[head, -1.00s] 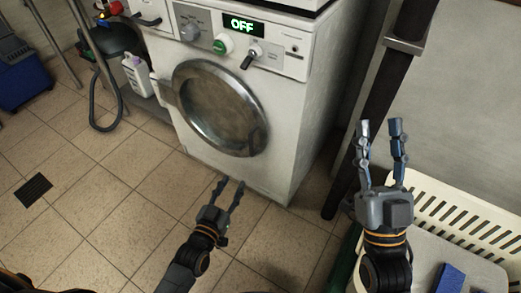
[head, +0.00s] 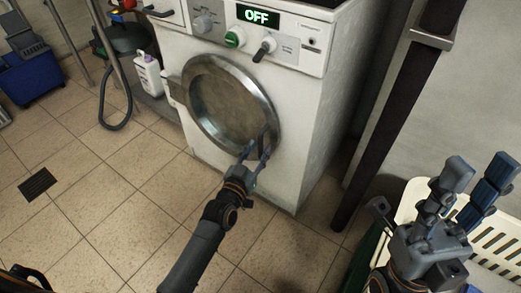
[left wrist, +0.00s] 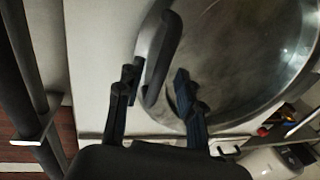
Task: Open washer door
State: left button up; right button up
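The white washer (head: 308,130) stands at the top centre of the head view, its display reading OFF. Its round metal-rimmed glass door (head: 225,100) looks closed. The dark door handle (head: 265,135) sits at the lower right of the rim; it shows large in the left wrist view (left wrist: 163,55). My left gripper (head: 254,152) is at the handle. In the left wrist view its fingers (left wrist: 155,92) are apart, with the handle's end between them and gaps visible. Whether a finger touches it I cannot tell. My right gripper (head: 477,182) is open and empty at the right.
A cream slotted basket (head: 408,205) lies under my right gripper. A dark post (head: 390,125) stands between the washer and the basket. A white jug (head: 149,75), a dark hose (head: 128,100) and a blue bucket (head: 32,80) are at the left.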

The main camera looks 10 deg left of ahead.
pick_arm(q)
jog(key=shift+w+d, duration=0.25)
jog(key=shift+w, duration=0.85)
grip_shut()
